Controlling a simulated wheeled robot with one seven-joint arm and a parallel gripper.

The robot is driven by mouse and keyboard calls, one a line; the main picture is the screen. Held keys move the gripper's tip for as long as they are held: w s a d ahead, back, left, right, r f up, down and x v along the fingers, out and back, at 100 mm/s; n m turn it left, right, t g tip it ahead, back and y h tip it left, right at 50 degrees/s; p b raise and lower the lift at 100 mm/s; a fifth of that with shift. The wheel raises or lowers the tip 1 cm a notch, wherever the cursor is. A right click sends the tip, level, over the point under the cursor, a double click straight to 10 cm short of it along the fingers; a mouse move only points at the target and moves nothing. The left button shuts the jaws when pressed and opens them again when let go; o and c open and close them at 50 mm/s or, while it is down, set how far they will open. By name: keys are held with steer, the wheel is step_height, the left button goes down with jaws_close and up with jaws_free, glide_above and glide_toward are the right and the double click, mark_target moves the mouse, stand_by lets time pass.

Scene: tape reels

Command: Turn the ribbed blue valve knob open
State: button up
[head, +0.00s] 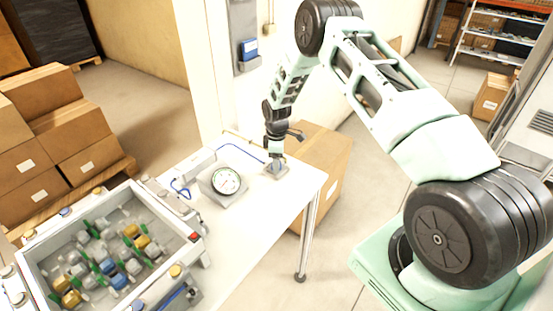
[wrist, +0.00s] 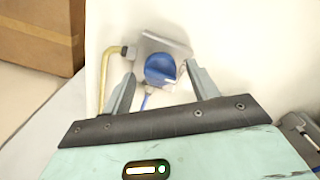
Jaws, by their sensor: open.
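The blue valve knob (wrist: 160,69) sits on a grey valve block (wrist: 168,47) on the white table, seen in the wrist view. A yellow pipe (wrist: 104,80) and a blue hose join the block. My gripper (wrist: 162,80) is open, with one finger on each side of the knob and visible gaps between. Whether the fingertips reach down to the knob's height is hard to tell. In the head view my gripper (head: 276,158) is over the grey block (head: 277,170) at the table's far right corner, and it hides the knob.
A round pressure gauge (head: 226,181) stands on the white table (head: 256,215) left of the valve. A crate (head: 196,236) of coloured parts is at lower left. A cardboard box (head: 325,165) stands on the floor close behind the table's right end.

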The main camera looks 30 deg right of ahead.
steer(key=shift+f, duration=0.4)
steer(key=c, duration=1)
